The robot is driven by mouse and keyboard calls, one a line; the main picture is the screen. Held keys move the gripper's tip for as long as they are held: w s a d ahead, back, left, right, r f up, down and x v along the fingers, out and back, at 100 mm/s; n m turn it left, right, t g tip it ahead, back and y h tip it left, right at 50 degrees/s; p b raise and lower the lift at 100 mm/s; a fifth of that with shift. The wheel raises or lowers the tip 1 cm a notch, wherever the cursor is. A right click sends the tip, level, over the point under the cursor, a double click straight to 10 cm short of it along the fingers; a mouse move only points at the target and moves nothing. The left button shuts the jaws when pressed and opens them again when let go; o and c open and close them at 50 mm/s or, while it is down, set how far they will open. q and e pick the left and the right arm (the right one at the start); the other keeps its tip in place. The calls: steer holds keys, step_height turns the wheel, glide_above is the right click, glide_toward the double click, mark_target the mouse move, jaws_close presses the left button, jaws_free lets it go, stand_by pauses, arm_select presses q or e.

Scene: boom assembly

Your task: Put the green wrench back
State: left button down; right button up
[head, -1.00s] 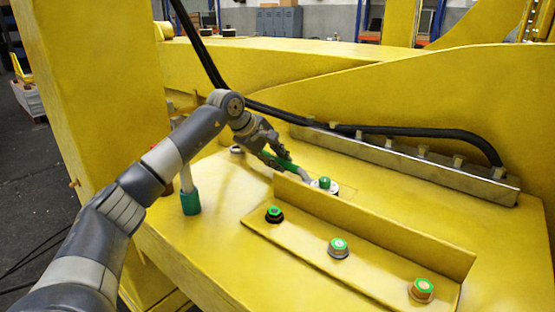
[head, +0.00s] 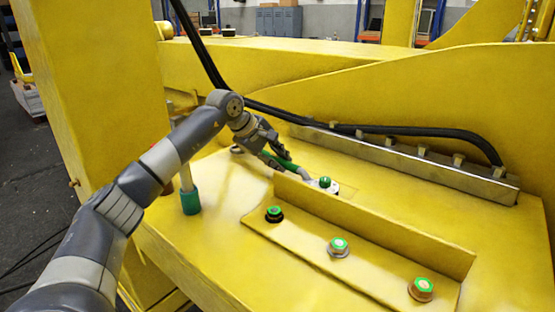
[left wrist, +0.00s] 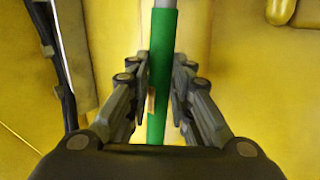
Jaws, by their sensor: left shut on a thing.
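The green wrench (head: 281,161) has a green handle and a grey metal head. My left gripper (head: 268,152) is shut on its handle. The wrench's head end reaches to a green-topped bolt (head: 325,183) behind the upright yellow flange; whether it is seated around the bolt is too small to tell. In the left wrist view the green handle (left wrist: 161,80) runs up between the two fingers of the left gripper (left wrist: 163,90), with the grey shaft above it. My right gripper is not in view.
Several green-topped bolts stand on the yellow ledge, such as one at the middle (head: 338,247). A hammer-like tool with a green grip (head: 190,201) stands upright at the left. A black hose (head: 400,131) runs along a metal rail (head: 400,160) behind. The yellow surface at right is clear.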

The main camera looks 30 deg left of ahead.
arm_select(q)
steer(key=shift+f+b, duration=0.3)
steer(key=c, duration=1.4)
jaws_free()
steer(key=shift+o, duration=0.2)
steer(key=shift+s+f, duration=0.15)
steer(key=shift+f, duration=0.05)
steer(key=shift+s+a+r, duration=0.1)
steer(key=shift+s+r, duration=0.05)
steer(key=shift+r, duration=0.15)
steer(key=v, duration=1.1)
steer(key=shift+s+r, duration=0.2)
steer(key=shift+r, duration=0.05)
steer(key=shift+f, duration=0.1)
